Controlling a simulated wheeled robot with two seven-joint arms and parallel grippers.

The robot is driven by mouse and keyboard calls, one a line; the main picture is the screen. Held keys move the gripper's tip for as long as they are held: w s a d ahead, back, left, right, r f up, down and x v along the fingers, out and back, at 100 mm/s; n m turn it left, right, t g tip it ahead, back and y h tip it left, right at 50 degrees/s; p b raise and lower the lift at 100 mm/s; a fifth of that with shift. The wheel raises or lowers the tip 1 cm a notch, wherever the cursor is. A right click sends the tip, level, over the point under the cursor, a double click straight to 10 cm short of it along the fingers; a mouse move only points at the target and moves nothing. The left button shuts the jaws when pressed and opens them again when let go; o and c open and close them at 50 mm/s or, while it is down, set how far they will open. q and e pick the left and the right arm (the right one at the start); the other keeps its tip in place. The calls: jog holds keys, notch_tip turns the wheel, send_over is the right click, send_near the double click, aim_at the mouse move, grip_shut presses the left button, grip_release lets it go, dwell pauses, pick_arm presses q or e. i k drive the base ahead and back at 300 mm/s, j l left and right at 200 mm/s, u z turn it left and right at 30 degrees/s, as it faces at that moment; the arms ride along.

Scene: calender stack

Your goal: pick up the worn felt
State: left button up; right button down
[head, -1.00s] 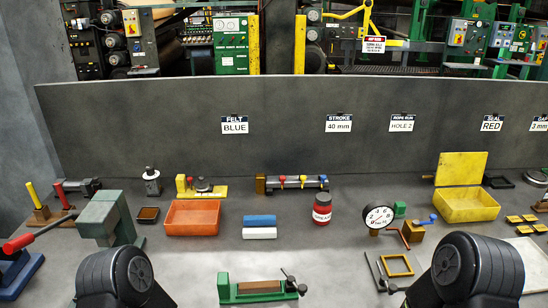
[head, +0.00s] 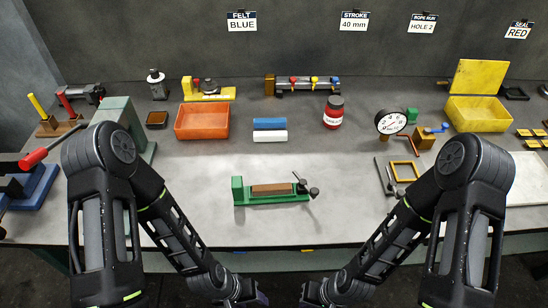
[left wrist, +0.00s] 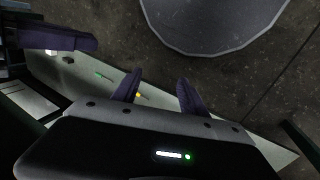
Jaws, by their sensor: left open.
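A brown strip (head: 272,189), which looks like the worn felt, lies in a green holder (head: 238,191) with a dark lever at its right end, near the front of the bench. A blue block (head: 270,124) and a white block (head: 270,136) lie behind it. My left gripper (left wrist: 160,92) is open and empty in the left wrist view, its two purple fingers apart. In the head view both grippers are low at the bottom edge, in front of the bench and away from the strip. My right gripper (head: 312,296) is partly cut off; its jaws are unclear.
An orange tray (head: 202,134), a red jar (head: 333,112), a dial gauge (head: 391,122) and a yellow box (head: 478,126) stand farther back. A red-handled green device (head: 122,113) stands at left. A sign (head: 242,21) reads FELT BLUE. The bench around the green holder is mostly clear.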

aim_at(286, 188)
jog(key=z, duration=1.65)
jog(key=k, duration=0.8)
jog(key=i+j, duration=0.4)
jog(key=j, duration=0.15)
